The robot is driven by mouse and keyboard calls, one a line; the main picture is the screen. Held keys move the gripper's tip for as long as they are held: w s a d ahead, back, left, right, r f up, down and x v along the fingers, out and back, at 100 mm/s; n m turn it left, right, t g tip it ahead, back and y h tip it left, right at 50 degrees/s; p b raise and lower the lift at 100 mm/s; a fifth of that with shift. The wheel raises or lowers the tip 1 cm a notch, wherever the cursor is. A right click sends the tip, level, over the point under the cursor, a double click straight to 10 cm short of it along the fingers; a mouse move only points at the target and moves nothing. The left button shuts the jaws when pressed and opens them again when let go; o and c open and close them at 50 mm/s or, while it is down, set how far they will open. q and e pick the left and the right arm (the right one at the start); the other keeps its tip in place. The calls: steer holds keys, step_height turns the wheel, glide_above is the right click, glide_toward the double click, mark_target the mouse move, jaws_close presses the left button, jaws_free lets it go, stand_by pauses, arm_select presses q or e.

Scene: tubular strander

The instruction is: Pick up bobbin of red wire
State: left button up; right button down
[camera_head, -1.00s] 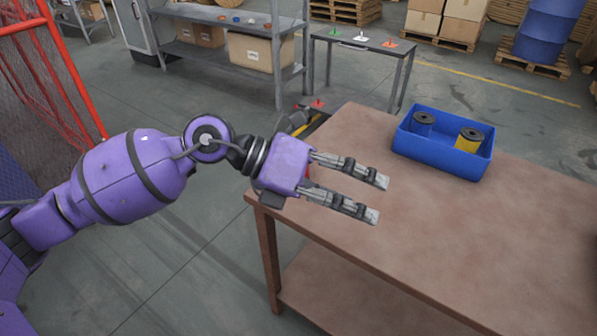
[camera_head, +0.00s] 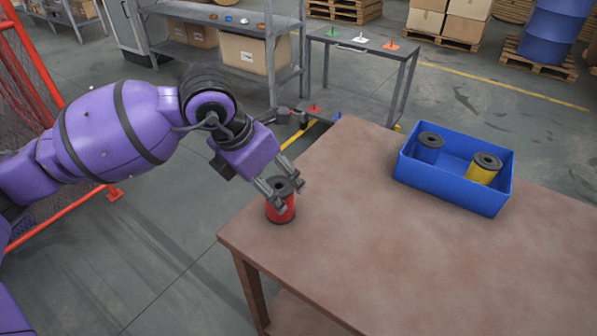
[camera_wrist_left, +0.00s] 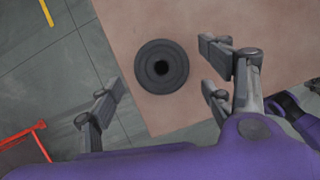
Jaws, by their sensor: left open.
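The bobbin of red wire (camera_head: 282,212) stands upright on the brown table (camera_head: 330,240), near its left corner. Its dark round flange (camera_wrist_left: 162,66) shows from above in the left wrist view, with the red wire hidden there. My left gripper (camera_head: 290,196) is open and points down at the bobbin, its fingers partly covering the flange in the head view. In the left wrist view the spread fingers are on either side of the flange, with visible gaps and nothing held. How far the fingertips reach down beside the bobbin is hard to tell. My right gripper is not in view.
A blue bin (camera_head: 450,188) on the table holds a blue bobbin (camera_head: 428,150) and a yellow bobbin (camera_head: 481,172). The tabletop between bin and red bobbin is clear. A grey shelf (camera_head: 215,60) and small side table (camera_head: 365,52) stand behind.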

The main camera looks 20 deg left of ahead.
mark_target(278, 192)
arm_select(q)
steer(key=x, duration=0.4)
steer(key=shift+s+f, duration=0.1)
steer(key=shift+s, duration=0.1)
steer(key=shift+w+f, duration=0.15)
steer(key=shift+f, duration=0.2)
steer(key=shift+d+f, duration=0.1)
steer(key=shift+f, duration=0.1)
steer(key=shift+w, duration=0.1)
steer(key=c, duration=1.5)
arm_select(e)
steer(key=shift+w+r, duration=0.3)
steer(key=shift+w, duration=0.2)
arm_select(q)
steer(key=shift+r, duration=0.1)
